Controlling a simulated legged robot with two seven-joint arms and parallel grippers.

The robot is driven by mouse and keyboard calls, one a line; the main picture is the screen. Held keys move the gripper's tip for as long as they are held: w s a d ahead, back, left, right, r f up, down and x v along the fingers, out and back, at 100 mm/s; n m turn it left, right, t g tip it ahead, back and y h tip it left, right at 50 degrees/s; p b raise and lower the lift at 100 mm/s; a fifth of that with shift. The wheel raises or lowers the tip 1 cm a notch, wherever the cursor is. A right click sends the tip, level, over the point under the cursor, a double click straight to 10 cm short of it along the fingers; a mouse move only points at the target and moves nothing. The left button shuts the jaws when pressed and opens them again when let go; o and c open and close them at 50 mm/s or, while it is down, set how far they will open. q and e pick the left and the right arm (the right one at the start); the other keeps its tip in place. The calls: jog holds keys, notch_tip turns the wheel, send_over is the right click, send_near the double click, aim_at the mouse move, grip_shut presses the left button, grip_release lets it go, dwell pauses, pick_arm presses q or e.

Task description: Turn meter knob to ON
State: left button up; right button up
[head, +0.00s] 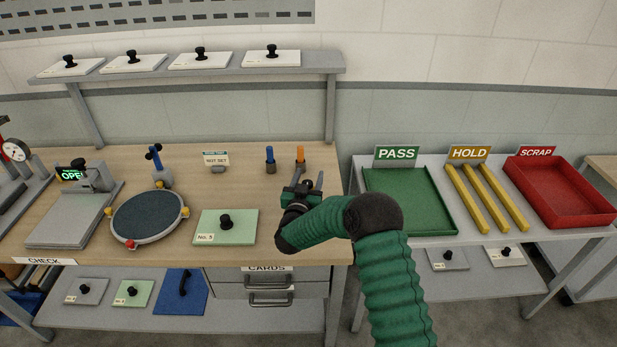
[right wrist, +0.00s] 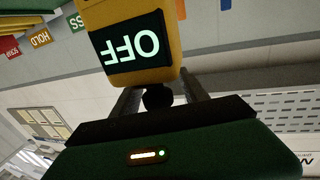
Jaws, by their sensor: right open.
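The yellow meter (right wrist: 178,70) fills the top of the right wrist view, with a dark display (right wrist: 130,43) reading OFF in pale letters, upside down in the picture. A round black knob (right wrist: 158,98) shows just below the meter's lower edge. My right gripper (right wrist: 160,88) is open, with one finger on each side of the knob; I cannot tell whether they touch it. In the head view my right gripper (head: 309,182) is over the right part of the wooden bench. The meter cannot be made out there. My left gripper is not in view.
A blue marker (head: 269,154) and an orange marker (head: 300,154) stand just behind the gripper. A green No. 5 plate (head: 242,238) lies to its left. A round dark turntable (head: 150,217) is farther left. A green PASS tray (head: 410,200) stands on the right table.

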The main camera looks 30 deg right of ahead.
jog(key=shift+d, duration=0.15)
jog(key=shift+c, duration=0.4)
jog(key=shift+s+d, duration=0.1)
jog(key=c, duration=0.5)
jog(key=shift+a, duration=0.2)
grip_shut()
jog(key=shift+y, duration=0.3)
jog(key=shift+w+a+n+t+y+b, duration=0.1)
jog(key=shift+w+n+t+y+b, duration=0.05)
jog(key=shift+n+t+y+b, duration=0.35)
jog(key=shift+w+a+n+t+y+b, duration=0.1)
jog(key=shift+n+t+y+b, duration=0.25)
jog(key=shift+n+t+y, duration=0.2)
